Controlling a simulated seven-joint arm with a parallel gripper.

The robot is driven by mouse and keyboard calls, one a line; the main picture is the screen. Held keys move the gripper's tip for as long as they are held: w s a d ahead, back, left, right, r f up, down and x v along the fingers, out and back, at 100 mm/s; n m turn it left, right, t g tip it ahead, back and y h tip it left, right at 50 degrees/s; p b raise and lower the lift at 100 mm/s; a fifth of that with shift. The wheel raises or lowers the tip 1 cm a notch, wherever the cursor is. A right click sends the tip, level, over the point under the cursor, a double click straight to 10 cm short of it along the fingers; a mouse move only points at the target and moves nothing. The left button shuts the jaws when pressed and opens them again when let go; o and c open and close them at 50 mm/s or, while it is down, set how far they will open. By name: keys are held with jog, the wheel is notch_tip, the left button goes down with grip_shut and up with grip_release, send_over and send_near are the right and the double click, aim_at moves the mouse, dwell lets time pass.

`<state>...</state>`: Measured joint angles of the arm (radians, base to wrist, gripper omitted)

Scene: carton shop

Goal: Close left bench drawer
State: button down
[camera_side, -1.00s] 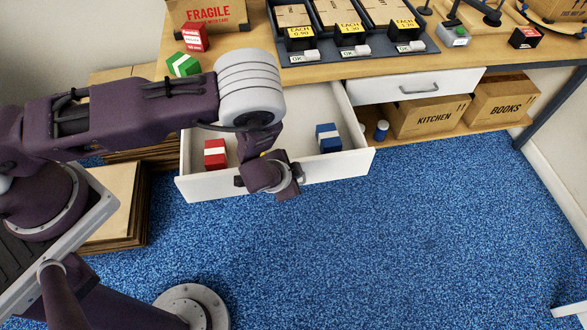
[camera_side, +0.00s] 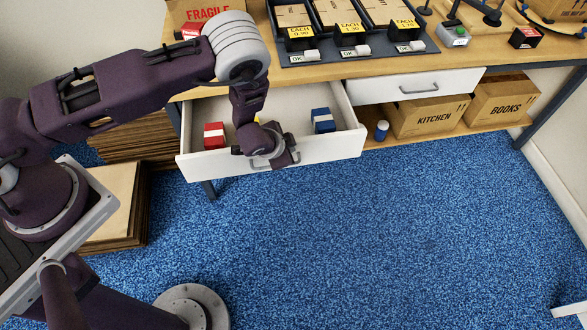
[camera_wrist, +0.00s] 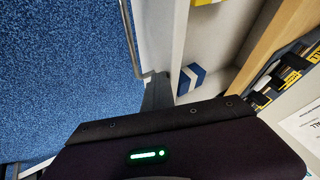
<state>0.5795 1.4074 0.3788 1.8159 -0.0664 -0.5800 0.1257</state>
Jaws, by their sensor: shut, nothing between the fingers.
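The left bench drawer (camera_side: 330,147) is white and partly open, sticking out from under the bench top. Inside it are a red block with a white band (camera_side: 214,136) and a blue block with a white band (camera_side: 322,121). The blue block also shows in the wrist view (camera_wrist: 190,79). My gripper (camera_side: 276,158) is shut and empty at the middle of the drawer front, by its handle (camera_side: 258,164). It hides part of the front, and I cannot tell whether it touches it. In the wrist view the handle (camera_wrist: 131,40) runs along the drawer front.
The closed right drawer (camera_side: 415,86) has a similar handle. Cartons (camera_side: 430,117) and a blue jar (camera_side: 381,130) sit on the lower shelf. Trays with price cards (camera_side: 350,38) stand on the bench top. Flat cardboard (camera_side: 112,207) is stacked at left. The blue floor in front is clear.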

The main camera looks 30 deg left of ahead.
jog(key=w+a, duration=1.6)
jog(key=shift+a, duration=0.15)
